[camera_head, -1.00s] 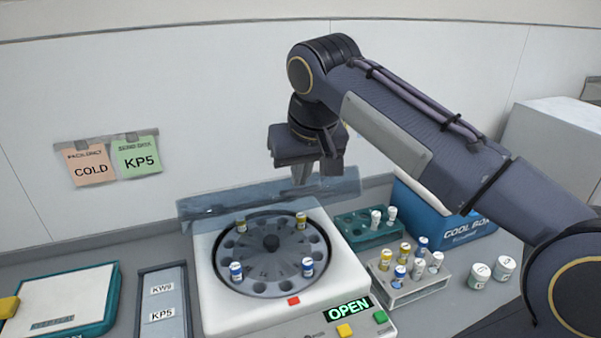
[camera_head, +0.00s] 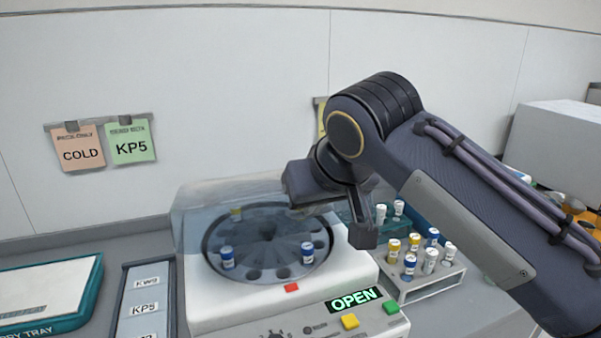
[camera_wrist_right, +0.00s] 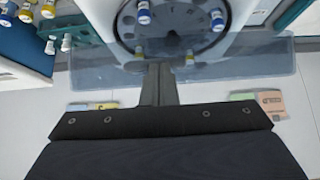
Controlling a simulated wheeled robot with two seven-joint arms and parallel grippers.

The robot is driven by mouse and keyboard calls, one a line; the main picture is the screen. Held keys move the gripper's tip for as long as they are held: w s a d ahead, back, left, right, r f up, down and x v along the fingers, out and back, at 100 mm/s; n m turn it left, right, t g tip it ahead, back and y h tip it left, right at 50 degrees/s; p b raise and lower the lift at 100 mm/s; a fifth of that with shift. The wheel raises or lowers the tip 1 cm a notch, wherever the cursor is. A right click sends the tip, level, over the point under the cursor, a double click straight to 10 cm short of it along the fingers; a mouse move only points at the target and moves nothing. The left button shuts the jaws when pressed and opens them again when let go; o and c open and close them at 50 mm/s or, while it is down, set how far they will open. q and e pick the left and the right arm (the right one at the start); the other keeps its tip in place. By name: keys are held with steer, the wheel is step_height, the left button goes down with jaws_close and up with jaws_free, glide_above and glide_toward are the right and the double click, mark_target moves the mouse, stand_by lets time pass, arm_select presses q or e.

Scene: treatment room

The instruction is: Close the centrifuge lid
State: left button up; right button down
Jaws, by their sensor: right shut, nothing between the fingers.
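The white centrifuge (camera_head: 210,305) stands on the bench with a round rotor (camera_head: 266,240) holding capped tubes. Its clear lid (camera_head: 205,205) is raised at a slant over the back of the rotor, and the front of the rotor is uncovered. The green display (camera_head: 353,300) reads OPEN. In the right wrist view the shut, empty fingers (camera_wrist_right: 158,82) overlap the clear lid (camera_wrist_right: 100,76); contact is hard to tell. My left gripper is out of view.
A grey tube rack (camera_head: 425,285) with several capped tubes stands close at the right, under my right arm. A labelled grey tray (camera_head: 128,310) and a teal-edged tray (camera_head: 85,290) lie at the left. The wall with notes (camera_head: 131,149) is behind.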

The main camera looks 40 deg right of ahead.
steer(key=s+a+f+t+h+b, duration=0.1)
steer(key=s+f+t+b, duration=0.2)
steer(key=f+b, duration=1)
steer(key=shift+s+b, duration=0.4)
steer(key=shift+b, duration=0.6)
steer(key=shift+a+f, duration=0.15)
